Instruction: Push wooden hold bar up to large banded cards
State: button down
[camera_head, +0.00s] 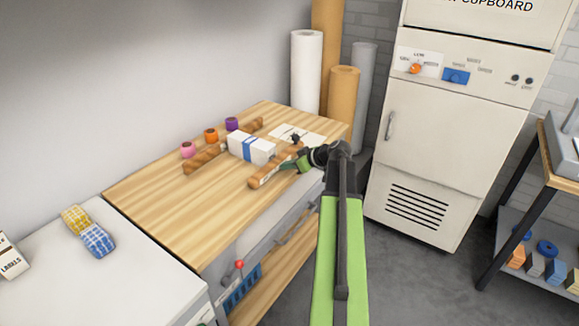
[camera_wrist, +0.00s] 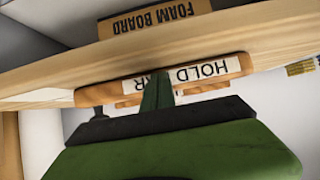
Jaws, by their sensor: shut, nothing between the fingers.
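The wooden hold bar (camera_head: 262,178) lies on the wooden bench top, on the near right side of the large banded cards (camera_head: 238,146). The cards are a white block with a blue band. A strip of bench shows between bar and cards in the head view. My gripper (camera_head: 291,165) is shut and empty at the bar's outer side, low over the bench. In the wrist view, my shut fingers (camera_wrist: 157,92) overlap the bar (camera_wrist: 230,67), whose HOLD BAR label appears upside down. I cannot tell whether they touch it.
A brown wooden rail (camera_head: 196,162) runs behind the cards, with pink, orange and purple spools (camera_head: 232,124) beyond. White sheets (camera_head: 306,135) lie at the bench's far end. Tall rolls (camera_head: 306,70) stand behind it. The bench's near left part (camera_head: 185,215) is clear.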

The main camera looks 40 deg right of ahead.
jog(key=shift+w+a, duration=0.15)
jog(key=shift+w, duration=0.4)
jog(key=shift+w+a, duration=0.15)
jog(key=shift+w, duration=0.55)
jog(key=shift+p+v, duration=1.55)
jog(key=shift+v, duration=1.45)
jog(key=shift+s+f, duration=0.1)
jog(key=shift+f, duration=0.1)
